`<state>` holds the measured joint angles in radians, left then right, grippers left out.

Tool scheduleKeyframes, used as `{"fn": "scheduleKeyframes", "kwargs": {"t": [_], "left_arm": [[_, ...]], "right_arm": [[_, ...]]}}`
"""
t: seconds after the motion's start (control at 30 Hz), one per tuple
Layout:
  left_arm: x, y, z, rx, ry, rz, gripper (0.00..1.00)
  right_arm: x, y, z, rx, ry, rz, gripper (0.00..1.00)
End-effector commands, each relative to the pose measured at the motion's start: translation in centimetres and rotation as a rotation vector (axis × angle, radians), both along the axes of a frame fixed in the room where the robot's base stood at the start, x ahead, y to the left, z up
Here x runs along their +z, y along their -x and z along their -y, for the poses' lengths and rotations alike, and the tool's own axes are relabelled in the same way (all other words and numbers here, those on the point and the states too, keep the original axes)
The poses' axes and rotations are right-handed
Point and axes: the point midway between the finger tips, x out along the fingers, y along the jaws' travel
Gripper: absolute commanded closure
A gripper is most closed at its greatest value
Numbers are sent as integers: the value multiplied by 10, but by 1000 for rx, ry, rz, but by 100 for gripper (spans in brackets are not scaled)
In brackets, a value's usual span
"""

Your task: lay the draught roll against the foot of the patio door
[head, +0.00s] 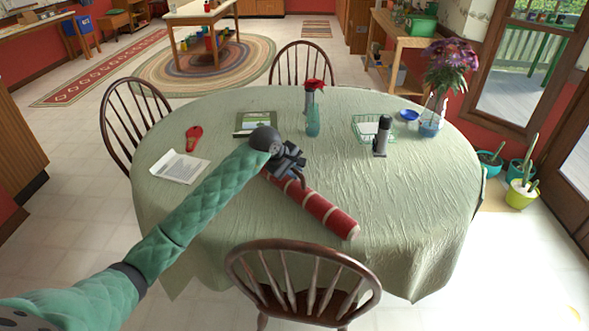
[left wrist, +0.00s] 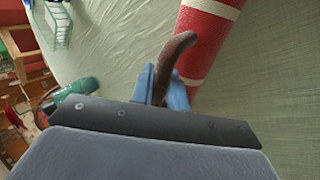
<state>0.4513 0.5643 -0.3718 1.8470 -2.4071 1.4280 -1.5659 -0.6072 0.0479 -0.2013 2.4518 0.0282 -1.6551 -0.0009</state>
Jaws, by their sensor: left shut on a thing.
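The draught roll (head: 322,212), red with pale bands, lies on the green-covered round table (head: 410,220). It slants from the table's middle toward the near right. In the left wrist view the roll (left wrist: 205,35) is at top right, with a brown curved loop (left wrist: 174,50) beside it. My left gripper (head: 286,163) is at the roll's far end. Its blue fingers (left wrist: 163,88) are shut on the brown loop. The loop's join to the roll is not clear. A brown-framed glazed door (head: 574,140), apparently the patio door, is cut off at the right edge. My right gripper is out of view.
Chairs stand around the table, one (head: 302,280) at the near side. A black-topped bottle (head: 382,136), wire basket (head: 362,128), flower vase (head: 430,122) and papers (head: 180,166) are on the table. Potted cacti (head: 521,192) stand on the floor near the door. Floor at lower right is clear.

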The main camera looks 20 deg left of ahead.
Motion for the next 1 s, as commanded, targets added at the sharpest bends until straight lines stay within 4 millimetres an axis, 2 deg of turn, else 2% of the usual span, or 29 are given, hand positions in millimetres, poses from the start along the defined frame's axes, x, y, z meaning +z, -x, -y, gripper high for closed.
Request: {"fn": "scheduleKeyframes", "kwargs": {"t": [0.43,0.47,0.57,1.0], "left_arm": [[-1,-1,0,0,0,3,100],[-2,0,0,1,0,1,82],[-2,0,0,0,0,1,63],[3,1,-2,0,-1,3,62]], "right_arm": [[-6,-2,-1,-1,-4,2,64],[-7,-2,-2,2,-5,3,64],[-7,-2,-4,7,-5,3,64],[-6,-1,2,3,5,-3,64]]}}
